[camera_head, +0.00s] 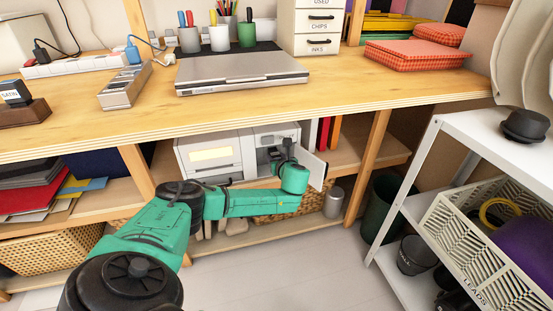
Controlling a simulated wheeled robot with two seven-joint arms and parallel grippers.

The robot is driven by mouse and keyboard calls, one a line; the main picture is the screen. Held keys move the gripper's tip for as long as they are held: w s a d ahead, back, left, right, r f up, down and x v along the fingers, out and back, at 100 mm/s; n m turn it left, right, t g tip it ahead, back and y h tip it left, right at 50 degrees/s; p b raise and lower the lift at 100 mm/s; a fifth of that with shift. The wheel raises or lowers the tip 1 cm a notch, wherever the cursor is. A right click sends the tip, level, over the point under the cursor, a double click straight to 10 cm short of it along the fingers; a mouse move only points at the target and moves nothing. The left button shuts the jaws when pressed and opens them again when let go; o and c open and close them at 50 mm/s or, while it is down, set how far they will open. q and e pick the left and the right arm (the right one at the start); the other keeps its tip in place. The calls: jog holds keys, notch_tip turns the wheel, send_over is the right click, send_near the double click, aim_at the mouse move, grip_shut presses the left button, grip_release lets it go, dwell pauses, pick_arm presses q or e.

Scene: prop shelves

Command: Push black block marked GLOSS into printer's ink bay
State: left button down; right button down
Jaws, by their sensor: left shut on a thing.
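The white printer (208,152) stands on the shelf under the workbench. Its ink bay (263,155), on the right side, is open, with the door (315,170) swung out to the right. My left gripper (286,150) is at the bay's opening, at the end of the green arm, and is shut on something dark. The held thing is mostly hidden by the dark gripper, and no GLOSS marking is readable. I cannot tell how far it is inside the bay. My right gripper is not in view.
A black block marked SATIN (15,94) sits in a wooden holder (22,113) on the bench at left. A laptop (240,72) lies above the printer. A bench leg (367,165) and a metal can (333,202) are right of the bay. A white cart (455,125) stands at right.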

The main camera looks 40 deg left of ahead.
pick_arm(q)
jog(key=shift+w+a, duration=0.5)
jog(key=shift+a, duration=0.2)
dwell(1.6)
jog(key=shift+w+a+p, duration=0.1)
jog(key=shift+a+p, duration=0.05)
jog(key=shift+p, duration=0.3)
dwell(0.5)
jog(key=shift+w+a+r, duration=0.1)
jog(key=shift+a+r, duration=0.1)
jog(key=shift+r, duration=0.05)
dwell(1.0)
jog(key=c, duration=0.6)
grip_release()
jog(key=o, duration=0.6)
jog(key=shift+f, duration=0.25)
jog(key=shift+s+d+p, duration=0.45)
jog(key=shift+d+p, duration=0.25)
jog(key=shift+p, duration=0.35)
jog(key=shift+s+d+p, duration=0.45)
jog(key=shift+d+p, duration=0.2)
jog(key=shift+p, duration=0.4)
